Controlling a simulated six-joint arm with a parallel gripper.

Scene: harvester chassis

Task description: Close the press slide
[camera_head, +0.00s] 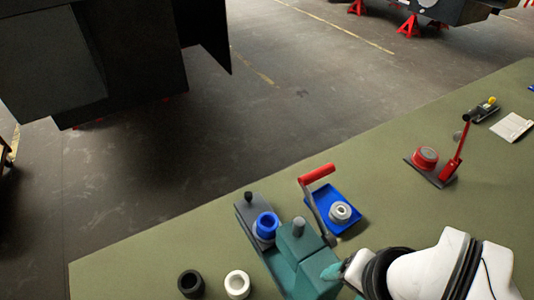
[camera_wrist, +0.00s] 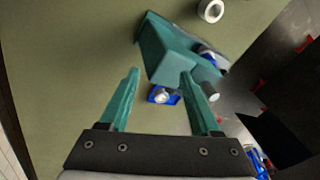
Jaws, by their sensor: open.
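The press (camera_head: 308,262) is a teal block on the bench with a grey slide part (camera_head: 247,212) at its left. A blue ring (camera_head: 266,225) sits between the slide part and the teal block. A crank with a red handle (camera_head: 317,173) rises behind the block. My gripper (camera_wrist: 160,74) is open and empty, its teal fingers pointing toward the press body (camera_wrist: 165,48) in the wrist view. In the head view it is mostly hidden by my white arm, just right of the press. I cannot tell whether a finger touches the press.
A blue tray (camera_head: 351,226) with a grey ringed part (camera_head: 340,212) lies behind the press. A black ring (camera_head: 191,283) and a white ring (camera_head: 237,284) stand at the front left. A red lever device (camera_head: 425,160) stands to the right. Green bench between is clear.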

